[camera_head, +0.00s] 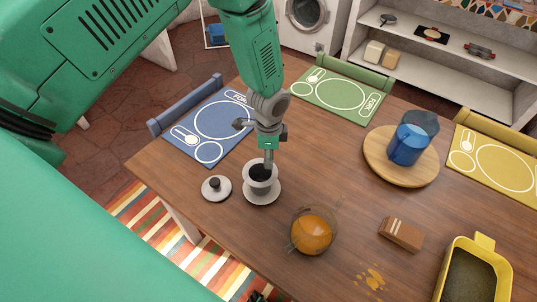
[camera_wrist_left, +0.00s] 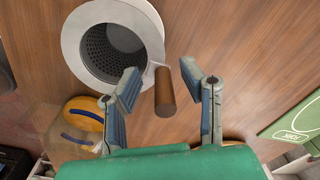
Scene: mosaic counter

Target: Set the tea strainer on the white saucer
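The tea strainer (camera_head: 262,174) is a grey cup with a dark inside, above the white saucer (camera_head: 262,199). The strainer's brown handle (camera_wrist_left: 165,92) points toward my left gripper (camera_wrist_left: 159,72). The two fingers are apart on either side of the handle, with a gap showing. In the head view this gripper (camera_head: 269,161) is at the strainer's far rim and hides the handle. A dark bit at the bottom edge may be my right gripper (camera_head: 257,297).
A grey lid (camera_head: 216,188) with a dark knob lies left of the saucer. A glass teapot (camera_head: 312,231) of orange tea stands close at the right. A brown block (camera_head: 401,234), yellow bin (camera_head: 483,243) and blue jug (camera_head: 407,146) on a round board (camera_head: 383,171) stand farther right.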

